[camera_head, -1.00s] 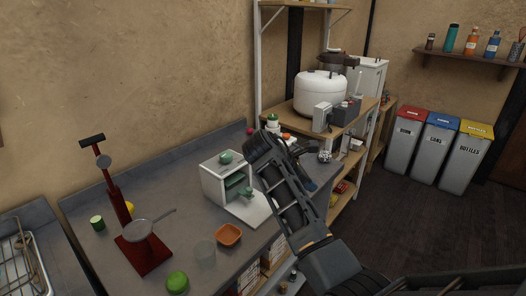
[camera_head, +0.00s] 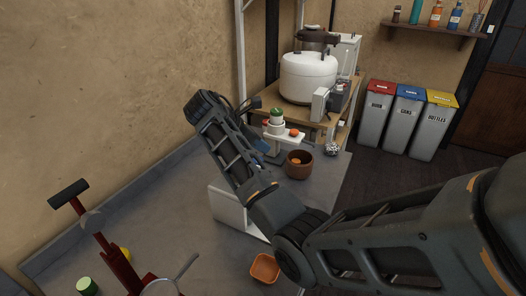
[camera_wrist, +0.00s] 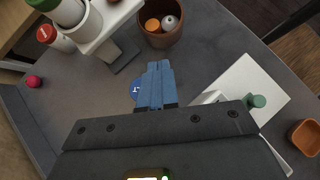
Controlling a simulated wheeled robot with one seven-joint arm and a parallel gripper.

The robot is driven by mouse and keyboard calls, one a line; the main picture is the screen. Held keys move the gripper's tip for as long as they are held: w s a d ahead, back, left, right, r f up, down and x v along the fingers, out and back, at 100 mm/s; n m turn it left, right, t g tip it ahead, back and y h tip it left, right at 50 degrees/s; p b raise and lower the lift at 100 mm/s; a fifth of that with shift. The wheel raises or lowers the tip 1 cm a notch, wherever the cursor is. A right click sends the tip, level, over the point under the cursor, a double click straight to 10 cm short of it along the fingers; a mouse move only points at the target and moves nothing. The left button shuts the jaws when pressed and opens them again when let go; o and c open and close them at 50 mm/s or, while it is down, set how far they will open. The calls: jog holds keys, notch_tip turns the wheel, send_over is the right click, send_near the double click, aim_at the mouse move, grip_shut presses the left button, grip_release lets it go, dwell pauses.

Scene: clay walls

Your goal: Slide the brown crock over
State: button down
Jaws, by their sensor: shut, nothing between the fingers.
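The brown crock (camera_head: 298,172) stands upright on the grey counter near its right end, with an orange item visible inside. In the head view my gripper (camera_head: 262,143) is left of the crock, mostly hidden behind my arm.
A white stand (camera_head: 284,135) with canisters on it is just behind the crock. A white panel (camera_wrist: 240,98) and an orange dish (camera_head: 265,268) are nearer.

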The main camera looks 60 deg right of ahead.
aim_at(288, 162)
jog(key=x, duration=1)
jog(key=shift+w, duration=0.2)
